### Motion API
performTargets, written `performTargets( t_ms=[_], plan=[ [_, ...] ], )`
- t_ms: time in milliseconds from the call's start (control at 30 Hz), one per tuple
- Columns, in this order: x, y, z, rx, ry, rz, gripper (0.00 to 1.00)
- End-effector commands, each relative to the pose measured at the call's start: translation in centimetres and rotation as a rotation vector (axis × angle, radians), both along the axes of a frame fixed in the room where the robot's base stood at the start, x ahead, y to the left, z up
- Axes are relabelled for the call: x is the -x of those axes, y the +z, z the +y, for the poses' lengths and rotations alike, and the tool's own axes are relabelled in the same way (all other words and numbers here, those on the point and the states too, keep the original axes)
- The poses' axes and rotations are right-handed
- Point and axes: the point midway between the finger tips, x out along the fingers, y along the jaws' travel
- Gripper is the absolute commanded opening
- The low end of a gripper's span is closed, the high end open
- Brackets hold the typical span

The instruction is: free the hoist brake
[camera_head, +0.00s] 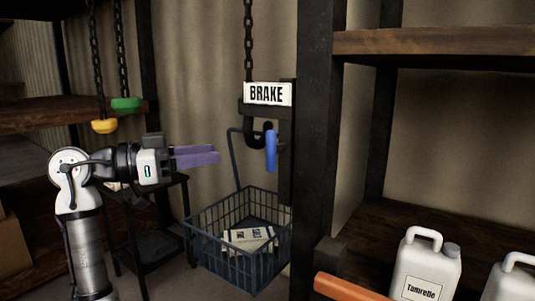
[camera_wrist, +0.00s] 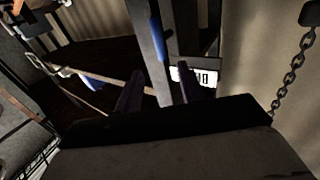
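A white sign reading BRAKE (camera_head: 267,94) is fixed to a dark upright bracket in the head view. A blue handle (camera_head: 271,152) hangs just below it, beside a dark curved hook. My gripper (camera_head: 208,157) is left of the handle at about the same height, with purple fingers pointing right towards it. A gap shows between the handle and the fingertips. In the wrist view my fingers (camera_wrist: 158,92) stand apart with nothing held between them. The sign (camera_wrist: 196,76) shows there too, upside down. Blue parts also show; I cannot tell which is the handle.
A blue wire basket (camera_head: 215,250) with a pale package (camera_head: 250,238) hangs below the handle. A chain (camera_head: 248,40) runs above the sign. Green (camera_head: 126,104) and yellow (camera_head: 104,126) pulls hang at left. A dark post (camera_head: 316,130) and a shelf with white jugs (camera_head: 425,265) stand right.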

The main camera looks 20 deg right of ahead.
Motion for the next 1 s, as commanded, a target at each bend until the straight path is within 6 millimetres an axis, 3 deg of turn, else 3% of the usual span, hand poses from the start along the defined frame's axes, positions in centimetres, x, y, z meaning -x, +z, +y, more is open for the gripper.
performTargets(
  t_ms=[167, 633, 800, 1000],
  plan=[
    [0.0, 0.0, -2.0, -0.005, -0.008, 0.0, 0.39],
    [-0.3, 0.0, -11.3, -0.003, -0.004, 0.001, 0.39],
    [-0.4, 0.0, -13.1, -0.002, -0.003, 0.001, 0.39],
    [-0.5, -0.1, -13.7, -0.001, -0.002, 0.001, 0.39]
  ],
)
